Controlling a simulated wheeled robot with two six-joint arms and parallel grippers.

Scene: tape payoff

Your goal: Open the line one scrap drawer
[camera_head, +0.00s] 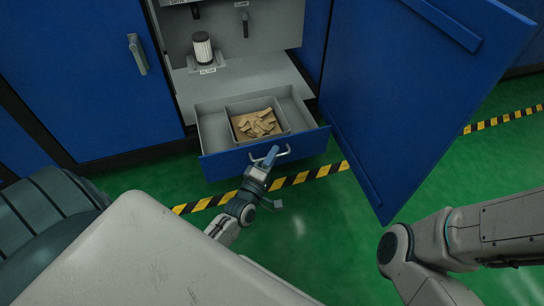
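The scrap drawer (222,168) has a blue front and stands pulled out from the cabinet, low in the middle of the view. Inside it a grey bin (286,122) holds tan scrap pieces (257,124). A pale bar handle (285,152) is on the drawer front. My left gripper (268,158) is at the left part of this handle, its fingers overlapping it. I cannot tell from here whether the fingers are closed around the bar. My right gripper is out of view; only my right arm shows at the lower right.
A blue cabinet door (405,95) stands swung open at the right, beside the drawer. A closed blue door with a grey handle (138,54) is at the left. A white ribbed filter (203,48) stands inside the cabinet. Yellow-black floor tape (310,175) crosses the open green floor.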

